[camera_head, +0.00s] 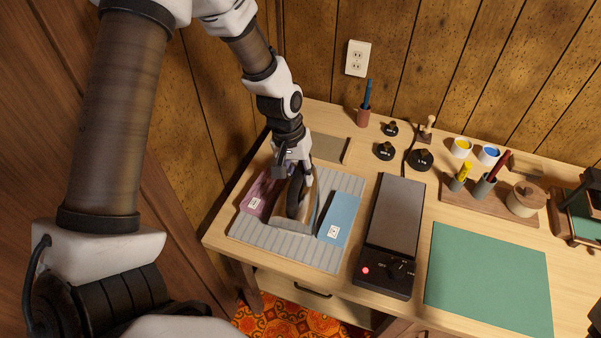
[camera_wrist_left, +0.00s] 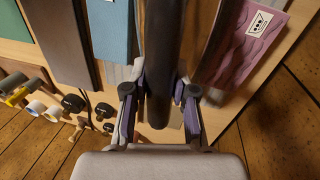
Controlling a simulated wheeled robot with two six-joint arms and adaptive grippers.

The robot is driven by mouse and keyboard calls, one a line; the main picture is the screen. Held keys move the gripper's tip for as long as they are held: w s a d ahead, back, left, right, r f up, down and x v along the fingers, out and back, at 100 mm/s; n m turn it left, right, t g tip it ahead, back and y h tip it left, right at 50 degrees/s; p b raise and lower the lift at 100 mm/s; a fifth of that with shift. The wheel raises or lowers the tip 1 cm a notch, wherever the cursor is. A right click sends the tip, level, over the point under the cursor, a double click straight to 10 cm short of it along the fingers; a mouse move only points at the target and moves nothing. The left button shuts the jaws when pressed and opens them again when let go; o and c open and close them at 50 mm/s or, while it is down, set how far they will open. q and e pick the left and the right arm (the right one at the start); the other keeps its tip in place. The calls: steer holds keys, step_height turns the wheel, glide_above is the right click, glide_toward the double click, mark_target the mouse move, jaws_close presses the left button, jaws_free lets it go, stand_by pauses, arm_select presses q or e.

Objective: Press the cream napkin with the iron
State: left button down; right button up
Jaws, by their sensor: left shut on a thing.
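The iron (camera_head: 292,215), with a dark arched handle and metal body, is over the middle of the striped grey pad (camera_head: 325,257). My left gripper (camera_head: 293,165) is shut on its handle, which also shows between the fingers in the left wrist view (camera_wrist_left: 160,60). A wrinkled mauve cloth (camera_head: 258,195) is left of the iron and a flat blue cloth (camera_head: 339,217) is right of it, each with a white tag. I cannot make out the cream napkin; the iron covers the space between these cloths. Whether the iron touches what is below is unclear. My right gripper is not visible.
A dark hot plate (camera_head: 396,215) with a lit red lamp and a knob stands right of the pad. A green mat (camera_head: 490,280) lies further right. Behind are small dark weights (camera_head: 421,159), a wooden stamp and paint pots (camera_head: 461,148). The wall is close behind.

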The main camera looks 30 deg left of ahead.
arm_select(q)
step_height(320, 180, up, 8)
steer(key=p, duration=0.7)
steer(key=shift+f, duration=0.1)
steer(key=shift+w, duration=0.1)
